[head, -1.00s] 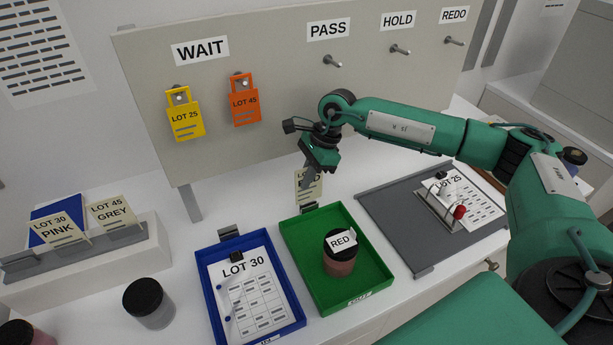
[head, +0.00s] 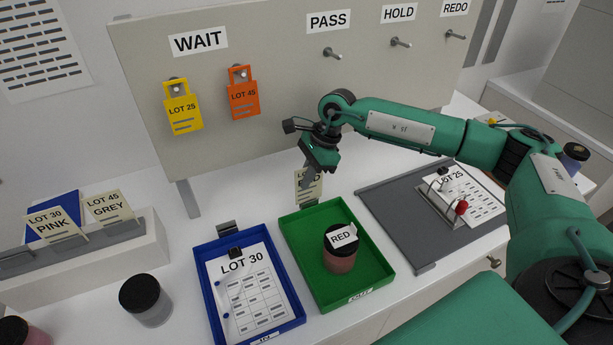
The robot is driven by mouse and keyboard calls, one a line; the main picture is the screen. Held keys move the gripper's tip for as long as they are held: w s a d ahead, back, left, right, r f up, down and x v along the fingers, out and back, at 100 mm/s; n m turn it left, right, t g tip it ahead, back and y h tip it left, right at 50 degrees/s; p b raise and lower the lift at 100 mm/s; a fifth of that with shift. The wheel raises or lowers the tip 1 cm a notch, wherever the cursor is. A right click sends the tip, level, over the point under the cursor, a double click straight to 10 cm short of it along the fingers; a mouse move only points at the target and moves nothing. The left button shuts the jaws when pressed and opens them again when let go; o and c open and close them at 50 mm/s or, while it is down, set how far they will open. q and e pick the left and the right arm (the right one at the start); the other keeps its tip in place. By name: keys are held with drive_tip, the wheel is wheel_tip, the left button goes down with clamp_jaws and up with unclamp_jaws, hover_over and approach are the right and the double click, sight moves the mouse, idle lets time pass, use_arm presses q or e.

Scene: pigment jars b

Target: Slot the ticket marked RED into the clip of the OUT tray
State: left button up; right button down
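A cream ticket (head: 301,190) hangs upright from my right gripper (head: 309,173), which is shut on its upper part. The fingers cover much of its print, so I cannot read its full marking. The green tray (head: 375,268) lies below; its front label is too small to read surely. I cannot tell whether the ticket is inside the clip. A dark-lidded jar (head: 339,260) with a RED label stands in the green tray. My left gripper is not in view.
A blue tray (head: 211,297) with a LOT 30 sheet and its own clip (head: 227,229) is left of the green one. A grey board (head: 400,238) with a wire stand is right. A ticket rack (head: 95,262) and a dark-lidded jar (head: 146,300) are at left. The peg panel (head: 270,110) stands behind.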

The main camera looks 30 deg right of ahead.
drive_tip(key=shift+f+b, duration=0.85)
drive_tip(key=shift+f, duration=0.15)
drive_tip(key=shift+r, duration=0.1)
drive_tip(key=c, duration=1.6)
unclamp_jaws()
drive_tip(key=shift+r+p, duration=1)
drive_tip(key=shift+r, duration=2.05)
